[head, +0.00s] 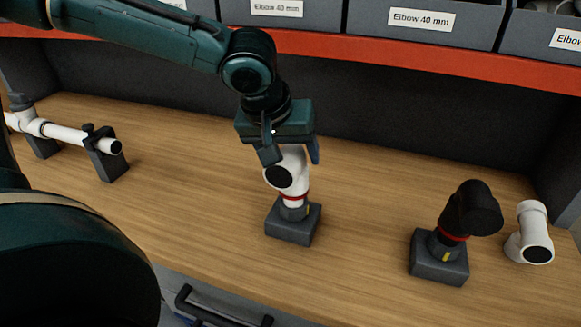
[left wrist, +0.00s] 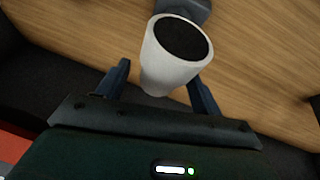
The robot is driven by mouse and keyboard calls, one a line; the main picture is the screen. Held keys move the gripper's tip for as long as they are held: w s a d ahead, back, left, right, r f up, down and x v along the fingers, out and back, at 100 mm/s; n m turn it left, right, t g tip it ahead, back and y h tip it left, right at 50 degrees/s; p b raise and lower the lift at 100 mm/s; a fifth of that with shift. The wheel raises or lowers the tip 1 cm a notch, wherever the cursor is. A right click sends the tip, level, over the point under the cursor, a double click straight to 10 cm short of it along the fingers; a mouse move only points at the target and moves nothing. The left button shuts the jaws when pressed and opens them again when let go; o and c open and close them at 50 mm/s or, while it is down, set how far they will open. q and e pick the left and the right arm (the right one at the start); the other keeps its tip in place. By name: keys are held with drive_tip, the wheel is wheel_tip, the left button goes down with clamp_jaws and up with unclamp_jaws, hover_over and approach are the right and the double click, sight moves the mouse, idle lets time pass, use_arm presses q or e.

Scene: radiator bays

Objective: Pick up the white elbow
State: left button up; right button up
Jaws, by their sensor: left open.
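A white elbow (head: 288,172) with a dark open end stands on a grey block (head: 292,224), with a red ring at its base. My left gripper (head: 290,156) is directly above it, with fingers pointing down on either side of its upper part. In the left wrist view, the same elbow (left wrist: 172,62) lies between the two open fingers (left wrist: 160,88); I cannot tell whether they touch it. A second white elbow (head: 530,232) rests loose on the wooden bench at the far right. My right gripper is not in view.
A black elbow (head: 472,207) stands on another grey block (head: 438,260) at right. A white pipe (head: 70,134) lies on grey supports at left. An orange-red shelf edge (head: 400,60) with labelled bins (head: 420,22) runs behind. The bench (head: 190,180) between is clear.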

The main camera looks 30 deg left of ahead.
use_arm(q)
drive_tip(key=shift+w+f, duration=0.1)
drive_tip(key=shift+f, duration=0.15)
drive_tip(key=shift+c, duration=0.5)
drive_tip(key=c, duration=1)
